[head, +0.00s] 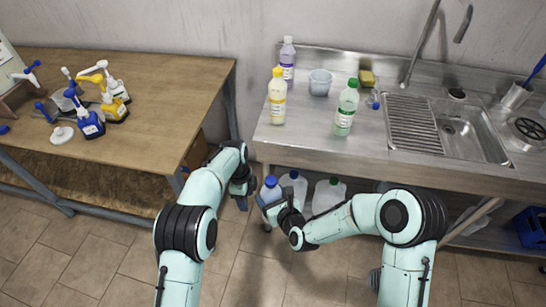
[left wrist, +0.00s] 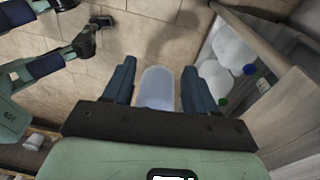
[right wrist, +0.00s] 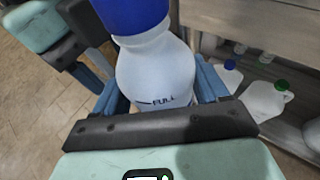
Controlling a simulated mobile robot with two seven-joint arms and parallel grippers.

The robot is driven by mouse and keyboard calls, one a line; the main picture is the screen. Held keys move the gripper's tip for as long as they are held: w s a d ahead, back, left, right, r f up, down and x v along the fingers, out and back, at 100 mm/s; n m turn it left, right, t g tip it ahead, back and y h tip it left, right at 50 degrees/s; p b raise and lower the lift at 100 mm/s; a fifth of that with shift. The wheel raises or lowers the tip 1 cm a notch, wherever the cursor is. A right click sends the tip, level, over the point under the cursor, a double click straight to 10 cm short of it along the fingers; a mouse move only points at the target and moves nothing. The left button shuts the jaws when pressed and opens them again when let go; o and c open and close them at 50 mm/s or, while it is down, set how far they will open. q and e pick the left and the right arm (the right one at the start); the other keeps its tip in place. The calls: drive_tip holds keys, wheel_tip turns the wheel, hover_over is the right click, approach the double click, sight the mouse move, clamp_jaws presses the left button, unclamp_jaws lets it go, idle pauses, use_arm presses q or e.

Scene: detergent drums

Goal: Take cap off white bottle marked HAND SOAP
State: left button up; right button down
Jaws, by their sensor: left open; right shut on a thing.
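A white bottle (head: 268,193) with a blue cap (head: 270,181) is held in front of the counter by my right gripper (head: 277,205). In the right wrist view the bottle (right wrist: 157,72) fills the space between the fingers, with its cap (right wrist: 130,12) on top. A "FULL" mark shows on it; no HAND SOAP lettering is readable. My left gripper (head: 243,191) is open, to the left of the bottle and apart from it. In the left wrist view a pale rounded shape (left wrist: 157,88) shows between the fingers; I cannot tell what it is.
White jugs with a blue cap (head: 293,186) and a green cap (head: 328,196) stand below the steel counter (head: 310,135). On it are yellow (head: 278,98), purple-labelled (head: 288,60) and green-capped (head: 345,110) bottles. A wooden table (head: 165,95) stands left.

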sight(274, 180)
use_arm(q)
drive_tip(key=d+r+m, duration=0.3)
drive_tip(key=r, duration=0.4)
drive_tip(key=s+d+r+m, duration=0.1)
drive_tip(key=d+r+m, duration=0.2)
drive_tip(key=r, duration=0.4)
drive_tip(key=d+r+m, duration=0.2)
drive_tip(key=r+m, duration=0.1)
drive_tip(key=r, duration=0.4)
drive_tip(key=shift+s+d+t+y, duration=0.4)
drive_tip(key=shift+f, duration=3.9)
drive_tip(key=shift+d, duration=0.1)
clamp_jaws()
